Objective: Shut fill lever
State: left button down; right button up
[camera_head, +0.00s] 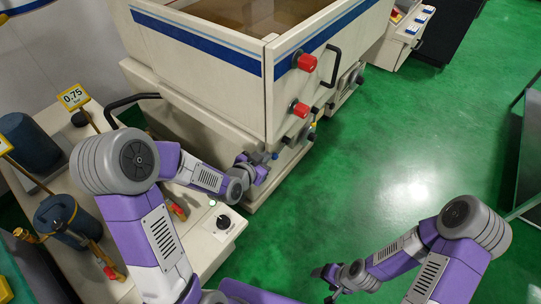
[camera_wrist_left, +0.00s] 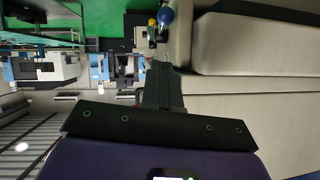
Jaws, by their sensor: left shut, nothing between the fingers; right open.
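The machine's tank (camera_head: 205,85) is cream with a blue stripe and holds brownish liquid. Its right side carries two red knobs, the upper (camera_head: 306,62) and the lower (camera_head: 300,109). Below them are a small yellow-tipped part (camera_head: 313,125) and a small blue-tipped part (camera_head: 275,156). A blue knob (camera_wrist_left: 165,15) and a yellow knob (camera_wrist_left: 152,22) show beyond the fingers in the left wrist view. I cannot tell which is the fill lever. My left gripper (camera_head: 266,162) is shut and empty, close beside the blue part; contact is unclear. My right gripper (camera_head: 326,277) is open over the floor, far from the machine.
A cream bench (camera_head: 205,240) at left carries a black dial (camera_head: 223,222), dark blue vessels (camera_head: 70,215) and a yellow 0.75 bar sign (camera_head: 73,97). A black handle (camera_head: 333,66) sticks out from the tank. The green floor (camera_head: 400,150) to the right is clear.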

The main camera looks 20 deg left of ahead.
aim_at(278, 153)
pick_arm(q)
jog(key=shift+w+d+f, duration=0.15)
jog(key=shift+w+f, duration=0.95)
jog(key=shift+f, duration=0.2)
jog(key=shift+w+d+f, duration=0.15)
jog(key=shift+w+f, duration=0.95)
jog(key=shift+f, duration=0.2)
